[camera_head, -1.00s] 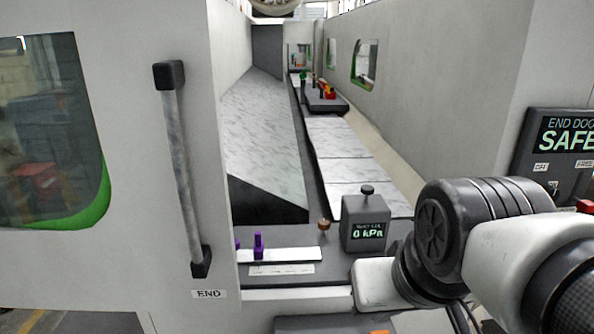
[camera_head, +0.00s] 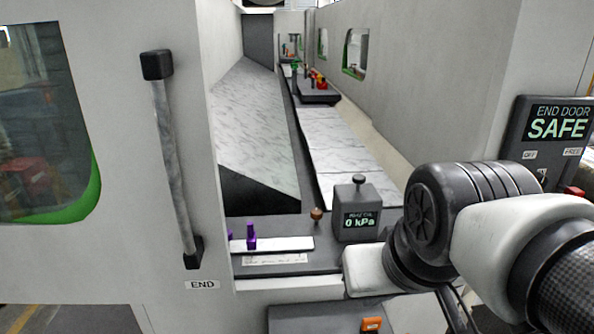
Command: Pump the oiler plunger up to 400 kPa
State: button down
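The oiler (camera_head: 357,216) is a dark grey box on the ledge inside the machine opening. Its green display reads 0 kPa. Its black plunger knob (camera_head: 359,180) stands up on top of the box. My arm comes in from the right and its joint covers the area just right of the oiler. My gripper is not in view, so its distance to the plunger and its opening cannot be seen.
A vertical door handle (camera_head: 170,150) is on the left panel above an END label. A white strip (camera_head: 285,243) with purple pegs lies left of the oiler, beside a small copper knob (camera_head: 318,215). A panel (camera_head: 555,130) at right reads END DOOR SAFE. The long bay behind is mostly clear.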

aim_at(358, 179)
jog(key=k+l+u, duration=0.3)
jog(key=k+l, duration=0.4)
jog(key=k+l+u, duration=0.1)
jog(key=l, duration=0.25)
jog(key=k+l+u, duration=0.1)
jog(key=l, duration=0.3)
jog(key=k+l+u, duration=0.1)
jog(key=l, duration=0.25)
jog(key=i+l+u, duration=0.2)
jog(key=l, duration=0.35)
jog(key=l+u, duration=0.2)
jog(key=l, duration=0.35)
jog(key=i+l+u, duration=0.15)
jog(key=i+l, duration=0.4)
